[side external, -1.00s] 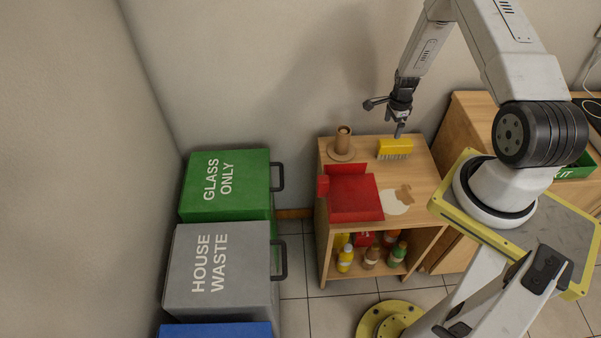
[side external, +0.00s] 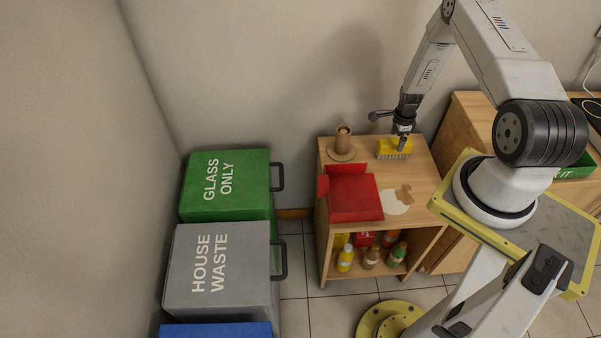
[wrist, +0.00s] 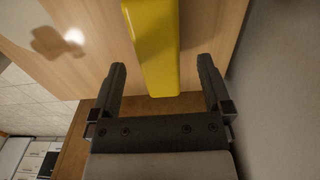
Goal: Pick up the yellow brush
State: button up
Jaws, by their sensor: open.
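The yellow brush (side external: 388,148) stands bristles down on the wooden shelf top, near its back right. My gripper (side external: 402,147) is over the right part of the brush, fingers pointing down, and hides some of it. In the wrist view the yellow brush (wrist: 154,50) runs up from between the fingertips. My gripper (wrist: 162,75) is open, with one finger on each side of the brush's end. Gaps show on both sides, so the fingers look apart from it. The bristles are hidden in the wrist view.
A red dustpan (side external: 352,194) lies front left on the shelf top (side external: 420,180), beside a pale spill (side external: 397,203). A brown roll on a round base (side external: 342,146) stands back left. The wall is close behind. Bottles (side external: 371,257) fill the lower shelf. Bins (side external: 222,265) stand left.

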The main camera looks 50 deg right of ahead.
aim_at(394, 148)
jog(key=shift+f, duration=2.6)
grip_shut()
